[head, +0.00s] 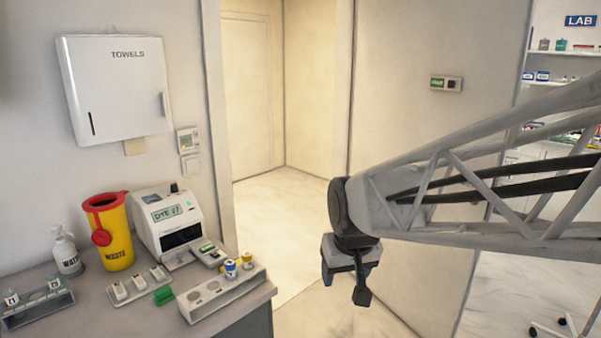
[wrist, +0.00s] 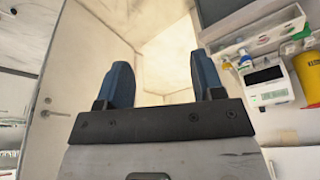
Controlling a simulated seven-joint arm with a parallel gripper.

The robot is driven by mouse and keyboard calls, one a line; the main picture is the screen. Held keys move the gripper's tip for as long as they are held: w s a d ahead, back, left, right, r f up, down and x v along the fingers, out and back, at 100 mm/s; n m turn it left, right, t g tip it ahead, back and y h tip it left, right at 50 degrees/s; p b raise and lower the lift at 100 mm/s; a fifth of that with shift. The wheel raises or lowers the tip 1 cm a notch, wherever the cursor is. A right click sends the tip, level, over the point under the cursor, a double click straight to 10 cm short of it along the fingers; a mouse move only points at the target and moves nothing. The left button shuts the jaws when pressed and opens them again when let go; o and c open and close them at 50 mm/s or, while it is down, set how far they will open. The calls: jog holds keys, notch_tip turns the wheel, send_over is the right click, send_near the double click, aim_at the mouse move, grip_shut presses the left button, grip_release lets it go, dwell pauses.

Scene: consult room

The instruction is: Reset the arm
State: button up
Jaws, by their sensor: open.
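My arm reaches in from the right in the head view. My gripper (head: 347,287) hangs at its end, to the right of the counter and apart from it, in front of the doorway. In the wrist view the two blue fingers of my gripper (wrist: 160,88) stand wide apart with nothing between them. The gripper is open and empty, and it touches nothing that I can see.
The counter (head: 95,305) at left bears a yellow waste bin (head: 117,238), a white device with a display (head: 170,222), a bottle (head: 67,254) and a rack (head: 222,292) with small capped vials. A towel dispenser (head: 117,88) hangs above. The doorway floor (head: 290,215) is clear.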

jog(key=s+d+m, duration=0.1)
jog(key=s+d, duration=0.4)
jog(key=s, duration=0.3)
jog(key=s+d+f+m+h, duration=0.1)
jog(key=s+d, duration=0.4)
jog(key=s, duration=0.4)
jog(key=shift+s+f+m+g, duration=0.15)
jog(key=shift+f+m+g, duration=0.15)
jog(key=shift+g, duration=0.1)
